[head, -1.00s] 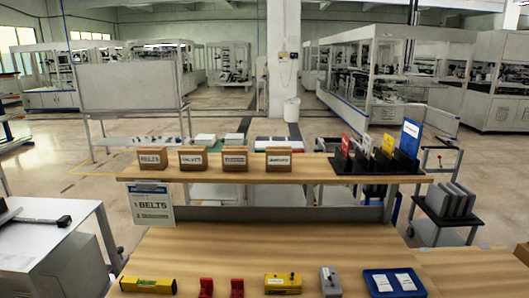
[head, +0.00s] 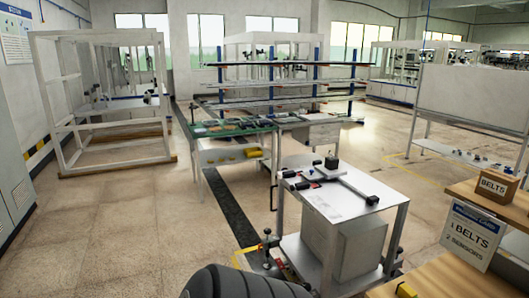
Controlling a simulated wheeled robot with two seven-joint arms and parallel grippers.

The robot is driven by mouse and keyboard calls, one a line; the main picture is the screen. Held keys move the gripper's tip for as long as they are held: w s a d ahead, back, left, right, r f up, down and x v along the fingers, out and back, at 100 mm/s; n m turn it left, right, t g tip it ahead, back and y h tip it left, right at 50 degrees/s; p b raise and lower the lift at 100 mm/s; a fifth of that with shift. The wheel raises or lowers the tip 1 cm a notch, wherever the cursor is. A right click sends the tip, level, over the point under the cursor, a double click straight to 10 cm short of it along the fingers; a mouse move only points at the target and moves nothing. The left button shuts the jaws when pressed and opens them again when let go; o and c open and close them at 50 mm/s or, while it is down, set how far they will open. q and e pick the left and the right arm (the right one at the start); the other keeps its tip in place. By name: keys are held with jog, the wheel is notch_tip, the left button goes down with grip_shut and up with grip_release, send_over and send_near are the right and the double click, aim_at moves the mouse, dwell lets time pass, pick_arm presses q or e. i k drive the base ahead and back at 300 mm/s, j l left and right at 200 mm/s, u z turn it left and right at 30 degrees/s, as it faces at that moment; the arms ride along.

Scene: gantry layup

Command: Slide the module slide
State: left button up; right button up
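A white-topped cart (head: 376,216) stands right of the middle in the head view. A dark rail assembly (head: 354,188) with a black block lies on its top, and I take this to be the module slide. The rail runs from the back of the cart top toward its right side. A black knob-like block (head: 331,162) stands at its far end. A white sheet lies beside the rail on the cart top. Neither gripper shows in this view. A dark, ribbed rounded shape at the bottom edge looks like part of my own arm.
A green-topped table (head: 233,141) and a rack (head: 290,82) stand behind. A white frame (head: 68,105) is at the left. The left floor is clear.

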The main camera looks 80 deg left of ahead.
aim_at(331, 169)
jog(key=u, duration=2.15)
jog(key=i+j+z, duration=0.1)
jog(key=z, duration=0.6)
jog(key=i+j+z, duration=0.3)
jog(key=j, duration=0.35)
jog(key=j+z, duration=0.25)
jog(key=j, duration=0.4)
jog(key=i+j+z, duration=0.1)
jog(key=j+z, duration=0.2)
jog(key=j, duration=0.4)
